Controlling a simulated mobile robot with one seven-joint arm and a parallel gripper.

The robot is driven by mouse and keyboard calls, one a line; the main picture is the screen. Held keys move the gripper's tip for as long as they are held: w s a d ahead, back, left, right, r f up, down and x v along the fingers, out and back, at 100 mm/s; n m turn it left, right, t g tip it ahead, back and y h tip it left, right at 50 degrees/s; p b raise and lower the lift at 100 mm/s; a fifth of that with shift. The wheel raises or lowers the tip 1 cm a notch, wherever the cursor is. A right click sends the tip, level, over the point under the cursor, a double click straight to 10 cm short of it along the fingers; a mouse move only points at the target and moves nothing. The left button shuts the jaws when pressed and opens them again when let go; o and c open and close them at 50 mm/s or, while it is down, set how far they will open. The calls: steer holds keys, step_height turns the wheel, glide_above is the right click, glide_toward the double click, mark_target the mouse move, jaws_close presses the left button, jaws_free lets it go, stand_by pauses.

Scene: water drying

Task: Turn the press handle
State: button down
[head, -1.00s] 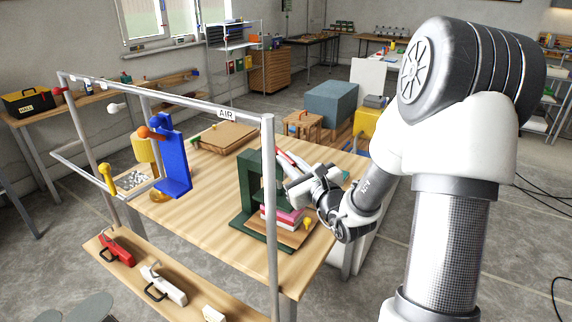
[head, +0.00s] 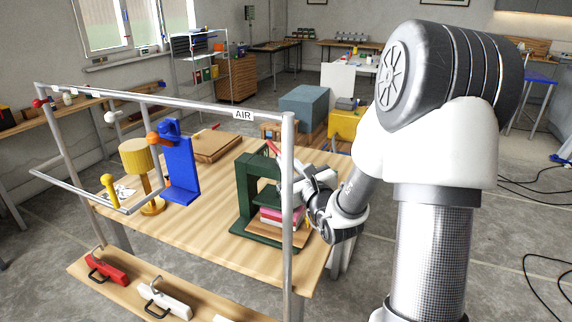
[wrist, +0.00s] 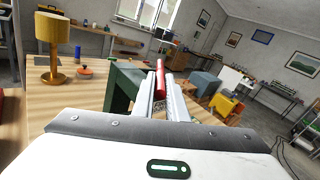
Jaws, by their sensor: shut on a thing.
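The dark green press (head: 247,192) stands near the right end of the wooden bench, with a stack of pink and pale pieces (head: 268,216) under it. Its red handle (head: 272,147) shows at the top, beside my gripper (head: 290,172). In the wrist view the red handle (wrist: 160,73) lies between the two pale fingers of my gripper (wrist: 161,88), which is shut on it. The green press frame (wrist: 122,84) shows just left of the fingers. The silver post and my wrist hide part of the handle in the head view.
A silver frame with an AIR sign (head: 243,114) stands in front of the bench, its post (head: 288,240) close to my gripper. A yellow lamp (head: 138,158) and a blue stand (head: 180,172) stand left on the bench. Bare bench top (head: 200,215) lies between.

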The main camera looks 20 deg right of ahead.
steer(key=shift+f, duration=0.15)
steer(key=c, duration=1.8)
jaws_free()
steer(key=shift+o, duration=0.2)
step_height(320, 180, up, 10)
steer(key=shift+r+p, duration=0.1)
steer(key=shift+p, duration=0.95)
